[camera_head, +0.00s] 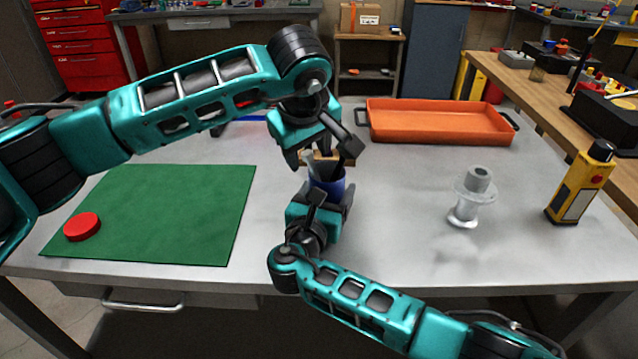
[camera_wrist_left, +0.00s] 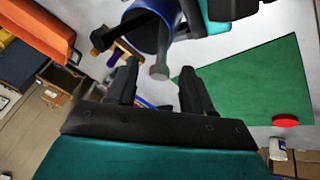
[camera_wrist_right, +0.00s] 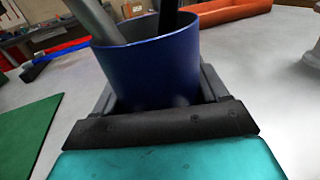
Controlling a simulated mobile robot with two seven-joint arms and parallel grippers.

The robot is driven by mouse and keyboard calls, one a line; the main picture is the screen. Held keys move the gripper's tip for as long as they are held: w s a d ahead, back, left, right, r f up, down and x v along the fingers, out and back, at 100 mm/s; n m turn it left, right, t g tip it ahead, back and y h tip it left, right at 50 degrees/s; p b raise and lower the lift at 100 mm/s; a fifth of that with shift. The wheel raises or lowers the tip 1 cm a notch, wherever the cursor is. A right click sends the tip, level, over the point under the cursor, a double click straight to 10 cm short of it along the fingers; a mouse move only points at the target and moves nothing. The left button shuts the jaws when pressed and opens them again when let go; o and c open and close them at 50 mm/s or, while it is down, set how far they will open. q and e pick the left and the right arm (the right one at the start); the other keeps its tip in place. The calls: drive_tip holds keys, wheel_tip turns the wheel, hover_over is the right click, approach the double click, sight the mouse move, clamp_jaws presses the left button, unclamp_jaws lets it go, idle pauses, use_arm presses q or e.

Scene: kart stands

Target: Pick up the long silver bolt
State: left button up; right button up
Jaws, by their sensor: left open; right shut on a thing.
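A blue cup (camera_head: 327,186) stands near the middle of the table and also shows in the right wrist view (camera_wrist_right: 150,70). My right gripper (camera_head: 331,196) is shut around it. A silver bolt (camera_wrist_left: 160,58) sticks out of the cup's mouth, its head outermost; its grey shaft (camera_wrist_right: 95,20) leans left in the right wrist view. A dark item (camera_wrist_right: 170,16) stands beside it in the cup. My left gripper (camera_head: 322,154) is above the cup, open and empty. In the left wrist view the bolt head lies ahead of and between its fingers (camera_wrist_left: 160,82), apart from them. The bolt's lower part is hidden.
A green mat (camera_head: 170,205) with a red disc (camera_head: 82,227) lies at left. An orange tray (camera_head: 440,125) is at the back. A silver flanged part (camera_head: 470,197) and a yellow device (camera_head: 575,190) stand at right. The table's front right is clear.

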use_arm(q)
drive_tip(key=shift+x, duration=1.1)
clamp_jaws()
